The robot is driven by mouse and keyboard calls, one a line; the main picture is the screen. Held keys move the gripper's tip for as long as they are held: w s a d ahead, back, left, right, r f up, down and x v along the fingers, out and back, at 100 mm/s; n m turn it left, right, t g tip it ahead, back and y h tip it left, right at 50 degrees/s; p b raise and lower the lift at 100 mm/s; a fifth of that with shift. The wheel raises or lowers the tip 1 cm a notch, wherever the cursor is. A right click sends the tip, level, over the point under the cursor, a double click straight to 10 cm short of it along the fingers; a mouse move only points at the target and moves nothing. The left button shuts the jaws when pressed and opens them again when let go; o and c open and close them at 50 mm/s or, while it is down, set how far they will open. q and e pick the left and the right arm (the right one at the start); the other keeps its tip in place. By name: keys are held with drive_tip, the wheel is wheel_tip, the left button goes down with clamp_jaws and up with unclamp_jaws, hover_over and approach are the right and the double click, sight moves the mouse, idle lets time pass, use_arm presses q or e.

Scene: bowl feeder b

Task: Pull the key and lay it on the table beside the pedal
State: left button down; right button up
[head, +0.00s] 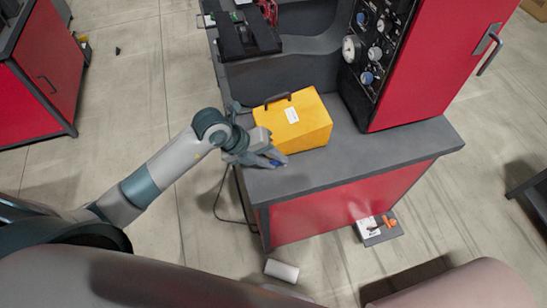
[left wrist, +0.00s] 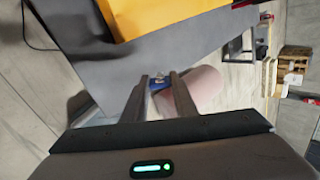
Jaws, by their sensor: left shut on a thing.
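My left gripper (head: 272,160) is over the front left edge of the grey table (head: 340,165), just in front of the yellow case. It is shut on a small blue piece, which looks to be the key (left wrist: 160,83); it shows between the fingertips in the left wrist view. Most of the key is hidden by the fingers. A dark unit with a white label and an orange part (head: 380,229) sits low by the red table front; it may be the pedal, but I cannot be sure. My right gripper is not in view.
The yellow case (head: 305,128) with a dark handle stands close behind my left gripper. A red cabinet (head: 425,65) with a gauge panel (head: 375,45) stands at the back right. The tabletop is bare along its front, right of the gripper.

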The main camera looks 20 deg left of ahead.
use_arm(q)
drive_tip(key=shift+f+b, duration=1.45)
drive_tip(key=shift+f, duration=1.05)
drive_tip(key=shift+f+b, duration=0.6)
drive_tip(key=shift+f, duration=0.5)
drive_tip(key=c, duration=1.4)
unclamp_jaws()
drive_tip(key=shift+o, duration=0.2)
drive_tip(key=shift+s+a+r, duration=0.15)
drive_tip(key=shift+a+r, duration=0.1)
drive_tip(key=shift+r, duration=0.05)
drive_tip(key=b+v, duration=0.3)
drive_tip(key=v, duration=1.3)
drive_tip(key=shift+r+b, duration=0.3)
drive_tip(key=shift+r, duration=0.05)
drive_tip(key=shift+s, duration=0.1)
